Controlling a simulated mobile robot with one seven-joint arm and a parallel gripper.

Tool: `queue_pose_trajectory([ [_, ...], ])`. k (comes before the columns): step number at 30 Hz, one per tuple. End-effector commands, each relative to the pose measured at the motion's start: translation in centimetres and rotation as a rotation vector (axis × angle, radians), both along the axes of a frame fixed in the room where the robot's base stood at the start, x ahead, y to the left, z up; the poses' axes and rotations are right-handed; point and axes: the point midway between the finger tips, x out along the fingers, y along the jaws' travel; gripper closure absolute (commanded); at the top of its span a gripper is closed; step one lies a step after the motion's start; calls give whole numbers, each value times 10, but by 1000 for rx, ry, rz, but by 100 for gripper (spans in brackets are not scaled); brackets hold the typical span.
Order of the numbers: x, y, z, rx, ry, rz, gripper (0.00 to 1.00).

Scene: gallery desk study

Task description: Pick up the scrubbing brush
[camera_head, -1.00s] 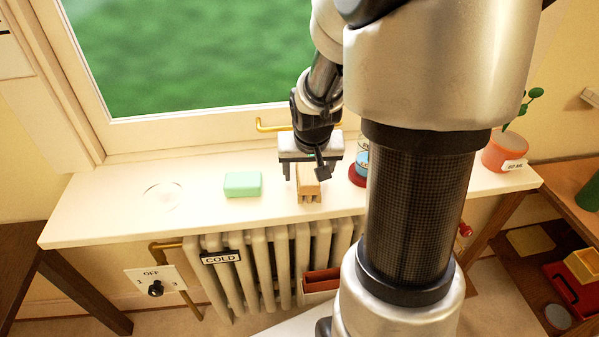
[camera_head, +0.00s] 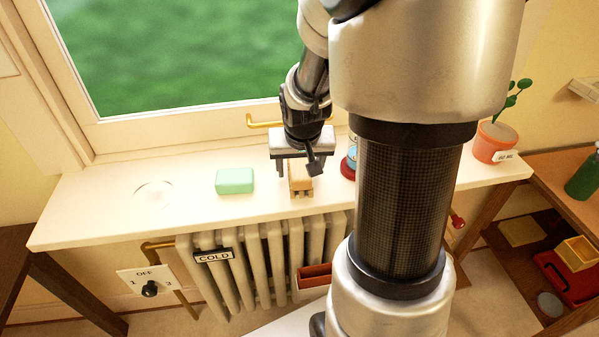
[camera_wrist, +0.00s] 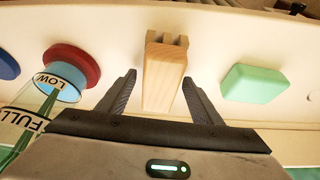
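A pale wooden block (camera_head: 301,182), which I take to be the scrubbing brush, lies on the white windowsill (camera_head: 100,190). In the wrist view the wooden block (camera_wrist: 163,75) has a notched far end; no bristles can be made out. My gripper (camera_head: 299,172) is above the sill at the block. In the wrist view my gripper (camera_wrist: 160,78) is open, with one finger on each side of the block and visible gaps between. How far the fingertips are above the sill cannot be told.
A green block (camera_head: 234,181) lies left of the wooden one. A red-based jar marked LOW (camera_wrist: 65,80) stands on its other side, partly hidden by my arm in the head view. A potted plant (camera_head: 495,142) stands at the sill's right end. A brass window handle (camera_head: 262,122) is behind.

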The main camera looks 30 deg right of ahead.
Motion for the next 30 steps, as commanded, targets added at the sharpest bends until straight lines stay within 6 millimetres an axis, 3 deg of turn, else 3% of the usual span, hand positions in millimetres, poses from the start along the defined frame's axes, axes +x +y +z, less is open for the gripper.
queue_pose_trajectory([
  [1, 0, 0, 0, 0, 0, 0, 50],
  [7, 0, 0, 0, 0, 0, 0, 83],
  [17, 0, 0, 11, 0, 0, 1, 83],
  [30, 1, 0, 92, 0, -4, -1, 83],
])
